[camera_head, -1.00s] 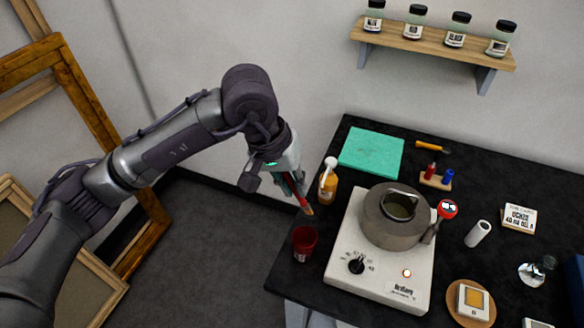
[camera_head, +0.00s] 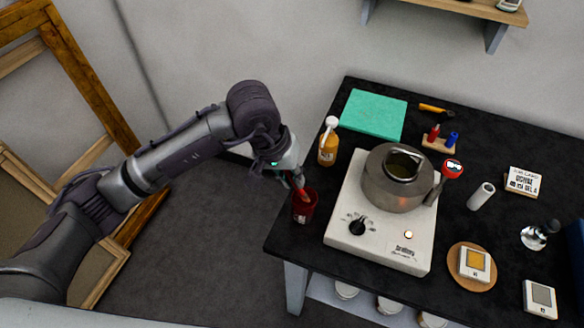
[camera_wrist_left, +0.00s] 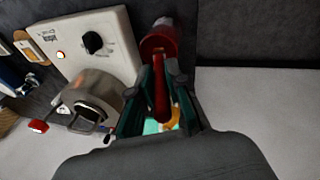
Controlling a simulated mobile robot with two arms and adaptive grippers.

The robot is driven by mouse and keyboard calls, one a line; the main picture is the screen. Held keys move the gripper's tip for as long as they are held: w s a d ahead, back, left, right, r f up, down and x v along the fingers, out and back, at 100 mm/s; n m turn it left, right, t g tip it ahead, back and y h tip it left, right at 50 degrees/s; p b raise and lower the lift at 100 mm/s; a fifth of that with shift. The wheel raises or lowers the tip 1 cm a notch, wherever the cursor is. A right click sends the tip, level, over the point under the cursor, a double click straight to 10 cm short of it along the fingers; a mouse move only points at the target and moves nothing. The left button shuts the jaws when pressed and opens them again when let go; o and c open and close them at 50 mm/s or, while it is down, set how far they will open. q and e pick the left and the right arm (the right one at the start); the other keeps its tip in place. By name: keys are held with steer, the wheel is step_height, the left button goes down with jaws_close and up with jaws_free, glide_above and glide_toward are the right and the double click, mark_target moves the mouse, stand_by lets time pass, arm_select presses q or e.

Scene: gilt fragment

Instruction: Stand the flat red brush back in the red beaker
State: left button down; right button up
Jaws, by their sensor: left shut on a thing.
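The red beaker (camera_head: 305,208) stands near the left edge of the black table, left of the white hot plate. It also shows in the left wrist view (camera_wrist_left: 158,42) beyond my fingertips. My left gripper (camera_head: 288,172) is above the beaker, shut on the red brush (camera_wrist_left: 161,95). The brush points down, and its lower end (camera_head: 301,190) is at or inside the beaker's mouth. How deep it sits I cannot tell. Most of the handle is hidden by the gripper in the head view. My right gripper is not in view.
The white hot plate (camera_head: 345,200) with a metal pot (camera_head: 388,186) stands close right of the beaker. An orange bottle with a white pump (camera_head: 328,147) stands behind it. A green mat (camera_head: 374,114) lies at the back. The table's left edge is close by.

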arm_select(q)
steer(key=shift+f+b, duration=0.5)
steer(key=shift+f, duration=1.55)
steer(key=c, duration=1.1)
jaws_free()
steer(key=shift+a, duration=0.15)
steer(key=a, duration=0.1)
steer(key=s+a, duration=0.1)
steer(key=shift+a+b, duration=0.3)
steer(key=shift+b, duration=0.1)
